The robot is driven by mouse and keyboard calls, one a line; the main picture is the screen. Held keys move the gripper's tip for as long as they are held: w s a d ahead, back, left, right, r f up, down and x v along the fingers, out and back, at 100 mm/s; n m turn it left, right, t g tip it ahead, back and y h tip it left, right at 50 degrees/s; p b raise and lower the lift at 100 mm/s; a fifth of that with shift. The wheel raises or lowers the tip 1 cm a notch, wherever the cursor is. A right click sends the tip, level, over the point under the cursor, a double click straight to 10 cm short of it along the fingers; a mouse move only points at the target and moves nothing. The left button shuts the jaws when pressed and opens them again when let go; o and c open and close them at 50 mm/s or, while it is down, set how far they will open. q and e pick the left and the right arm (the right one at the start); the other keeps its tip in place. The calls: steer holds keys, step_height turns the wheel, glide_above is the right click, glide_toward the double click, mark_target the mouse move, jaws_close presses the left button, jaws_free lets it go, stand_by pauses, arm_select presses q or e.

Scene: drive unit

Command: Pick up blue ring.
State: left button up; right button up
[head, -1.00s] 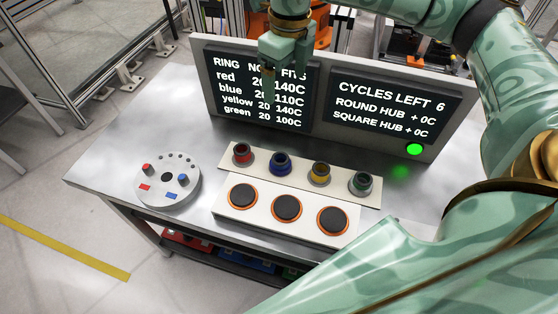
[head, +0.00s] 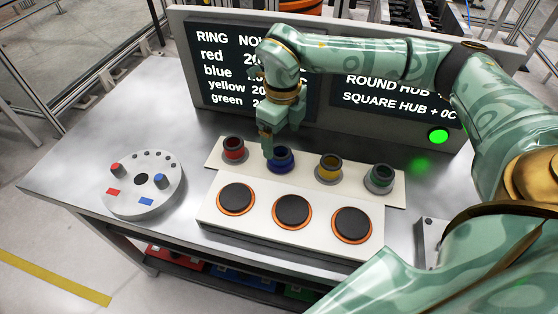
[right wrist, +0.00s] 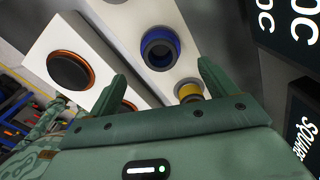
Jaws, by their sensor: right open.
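The blue ring (head: 283,163) stands on a white strip, second from the left in a row with other rings. It also shows in the right wrist view (right wrist: 160,35), upper middle, with its round hole facing the camera. My left gripper is not in view.
Red (head: 234,149), yellow (head: 329,168) and green (head: 380,178) rings share the strip. Three black discs with orange rims (head: 292,212) lie in front. A round grey hub (head: 160,205) stands left. A display panel (head: 185,60) rises behind.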

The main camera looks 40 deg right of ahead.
mark_target(281, 153)
steer(key=f, duration=0.2)
steer(key=f+b, duration=0.1)
steer(key=f, duration=0.2)
steer(key=f+b, duration=0.1)
steer(key=f, duration=0.1)
steer(key=shift+w+f, duration=0.15)
steer(key=shift+w, duration=0.15)
steer(key=shift+s, duration=0.1)
steer(key=shift+c, duration=0.8)
steer(key=c, duration=1.2)
steer(key=shift+r, duration=0.3)
